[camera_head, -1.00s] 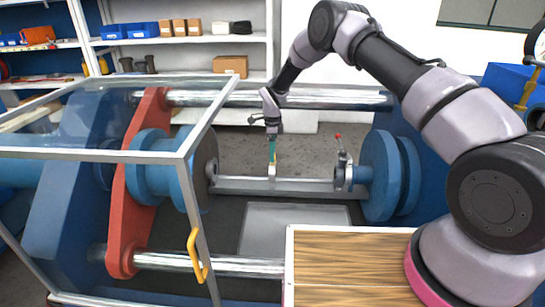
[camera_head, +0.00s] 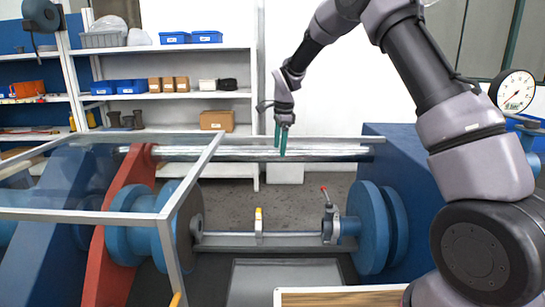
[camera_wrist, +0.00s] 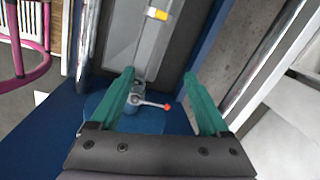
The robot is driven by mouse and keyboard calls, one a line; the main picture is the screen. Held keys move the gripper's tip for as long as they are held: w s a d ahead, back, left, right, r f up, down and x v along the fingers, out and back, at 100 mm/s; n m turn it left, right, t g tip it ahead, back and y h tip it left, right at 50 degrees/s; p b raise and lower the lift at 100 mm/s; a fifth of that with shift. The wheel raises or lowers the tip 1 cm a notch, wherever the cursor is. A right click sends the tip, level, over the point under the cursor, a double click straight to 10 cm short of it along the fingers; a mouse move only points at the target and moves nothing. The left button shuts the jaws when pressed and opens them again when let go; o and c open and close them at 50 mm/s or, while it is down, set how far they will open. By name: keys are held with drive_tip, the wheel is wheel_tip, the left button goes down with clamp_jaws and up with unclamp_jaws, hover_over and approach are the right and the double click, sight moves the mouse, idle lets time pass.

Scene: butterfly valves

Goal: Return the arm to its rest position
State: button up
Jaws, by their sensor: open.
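My gripper (camera_head: 281,138) hangs in the air above the machine bed in the head view, in front of the chrome bar at the back. Its green fingers point down. In the wrist view my gripper (camera_wrist: 160,80) is open, its two green fingers apart with nothing between them. Below it a small valve with a red-tipped lever (camera_head: 329,203) sits at the right end of the rail, and it also shows in the wrist view (camera_wrist: 148,103). A yellow-capped post (camera_head: 258,225) stands upright on the rail, clear of the fingers.
Blue flanges (camera_head: 372,229) stand at the right and a red plate (camera_head: 113,237) at the left. A clear guard frame (camera_head: 110,213) covers the left side. The chrome bar (camera_head: 225,154) runs behind my gripper. Shelves (camera_head: 170,95) stand behind. A wooden board (camera_head: 340,298) lies in front.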

drive_tip(key=s+d+r+n+t, duration=0.1)
drive_tip(key=s+d+r+n, duration=0.2)
drive_tip(key=s+d+r, duration=0.6)
drive_tip(key=s+d+r+n+t, duration=0.2)
drive_tip(key=s+d+r, duration=0.45)
drive_tip(key=r, duration=0.45)
drive_tip(key=s+d+n+t, duration=0.1)
drive_tip(key=s+d+n, duration=0.2)
drive_tip(key=s, duration=0.7)
drive_tip(key=s+d+r+n+t+y, duration=0.1)
drive_tip(key=s+d, duration=0.3)
drive_tip(key=s, duration=0.6)
drive_tip(key=shift+s+r+n+t, duration=0.25)
drive_tip(key=shift+n+t, duration=0.15)
drive_tip(key=shift+n, duration=0.5)
